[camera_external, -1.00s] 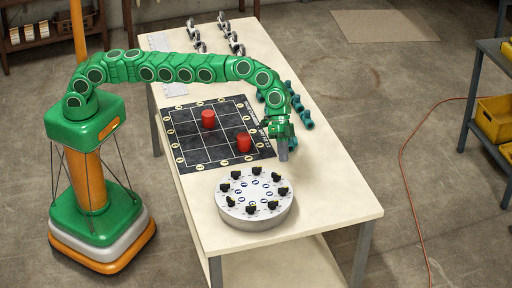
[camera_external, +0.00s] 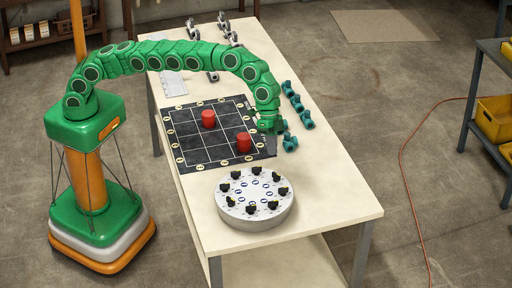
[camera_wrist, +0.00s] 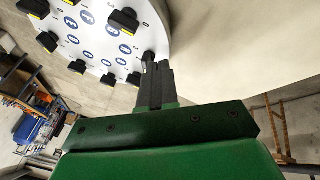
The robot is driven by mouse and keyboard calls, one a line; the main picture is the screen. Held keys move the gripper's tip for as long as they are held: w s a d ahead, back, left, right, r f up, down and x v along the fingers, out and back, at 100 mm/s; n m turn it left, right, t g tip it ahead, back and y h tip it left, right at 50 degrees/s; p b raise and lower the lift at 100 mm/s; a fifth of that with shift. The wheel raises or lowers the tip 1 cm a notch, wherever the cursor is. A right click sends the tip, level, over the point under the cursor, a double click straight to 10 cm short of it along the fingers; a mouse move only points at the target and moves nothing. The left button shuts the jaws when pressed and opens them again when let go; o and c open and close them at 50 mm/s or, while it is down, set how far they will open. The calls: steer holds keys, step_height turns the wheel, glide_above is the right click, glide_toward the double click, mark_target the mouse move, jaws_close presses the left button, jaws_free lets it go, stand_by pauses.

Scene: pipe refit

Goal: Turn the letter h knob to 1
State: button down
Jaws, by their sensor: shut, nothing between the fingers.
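The round grey dial unit (camera_external: 255,222) stands on the near end of the table, with several black knobs around its top. The same unit (camera_wrist: 85,30) shows at the upper left in the wrist view, with black knobs and blue-ringed labels. The letters are too small to read, so I cannot tell which is the h knob. My gripper (camera_external: 275,146) is above the right edge of the black mat, behind the dial unit and apart from it. In the wrist view my gripper (camera_wrist: 158,72) has its dark fingers together, with nothing between them.
The black grid mat (camera_external: 193,153) lies behind the dial unit and bears two red cylinders (camera_external: 208,119). Teal fittings (camera_external: 306,119) lie along the table's right side. The cream table top (camera_external: 340,190) is clear right of the dial unit.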

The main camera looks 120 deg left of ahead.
steer(key=d+y, duration=0.1)
steer(key=d, duration=0.1)
steer(key=s+d+f+y, duration=0.1)
steer(key=d, duration=0.2)
steer(key=d+y, duration=0.2)
steer(key=d, duration=0.1)
steer(key=shift+s+d+f+n, duration=0.15)
steer(key=shift+d+f+n, duration=0.05)
steer(key=shift+n, duration=0.1)
steer(key=d+r+t+y, duration=0.2)
steer(key=d+r+y, duration=0.25)
steer(key=d, duration=0.45)
glide_toward(274, 179)
steer(key=shift+n+y, duration=0.25)
steer(key=shift+n, duration=0.15)
steer(key=shift+w+d+f, duration=0.35)
steer(key=shift+f, duration=0.5)
steer(key=shift+w+d+f, duration=0.35)
steer(key=shift+d+f, duration=0.05)
steer(key=shift+f, duration=0.4)
steer(key=shift+w+d+f, duration=0.3)
steer(key=shift+d+f, duration=0.05)
steer(key=shift+f, duration=0.5)
steer(key=shift+w+a+r, duration=0.1)
steer(key=shift+a, duration=0.9)
steer(key=shift+w+a+r, duration=0.1)
steer(key=shift+a, duration=0.85)
steer(key=shift+a+m, duration=0.2)
steer(key=shift+m, duration=0.1)
